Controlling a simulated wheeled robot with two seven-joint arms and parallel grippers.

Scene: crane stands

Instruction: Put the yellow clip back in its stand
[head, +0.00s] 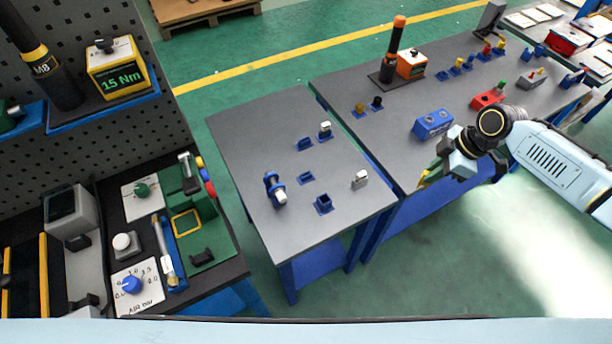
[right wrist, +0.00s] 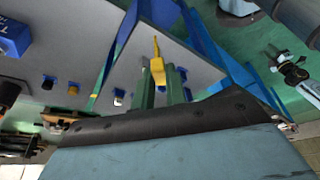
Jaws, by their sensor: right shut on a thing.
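The yellow clip (head: 423,179) is off the tables, at the tips of my right gripper (head: 431,171), beside the right edge of the grey tables. In the right wrist view the yellow clip (right wrist: 157,65) sticks out from between the green fingers of my right gripper (right wrist: 160,86), which are shut on it. Blue stands that look empty are on the near grey table: a flat one (head: 306,177) and a square socket (head: 323,204). I cannot tell which stand belongs to the clip. My left gripper is not in view.
The near table (head: 250,130) also holds a blue stand with a grey part (head: 275,190), a silver block (head: 360,179) and another small silver part (head: 325,129). A blue block (head: 433,124) and a red block (head: 488,99) stand on the far table. Bare tabletop lies between the stands.

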